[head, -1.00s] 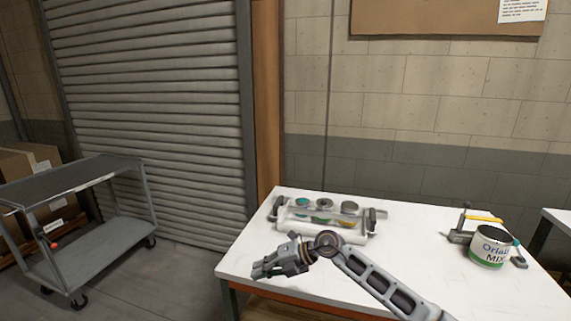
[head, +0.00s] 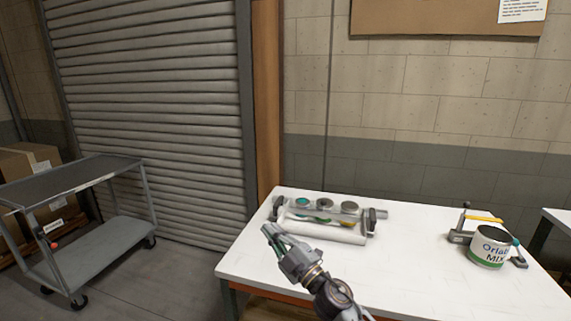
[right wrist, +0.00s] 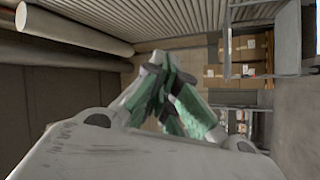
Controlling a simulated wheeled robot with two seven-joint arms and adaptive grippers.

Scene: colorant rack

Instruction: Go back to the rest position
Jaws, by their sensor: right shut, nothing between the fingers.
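My right gripper (head: 270,233) is in front of the left end of the colorant rack, near the table's left edge in the head view. Its fingers are shut and empty; their green pads (right wrist: 172,100) meet in the right wrist view. The colorant rack (head: 330,236) stands on the white table (head: 420,265) and holds three round cans (head: 325,205) in a row. I cannot tell whether the fingers touch the rack. My left gripper is not in view.
A mix can (head: 490,247) stands in a clamp-like holder (head: 459,236) on the table's right side. A grey cart (head: 85,258) stands on the floor at the left, before a roller shutter (head: 150,100). The table's middle front is clear.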

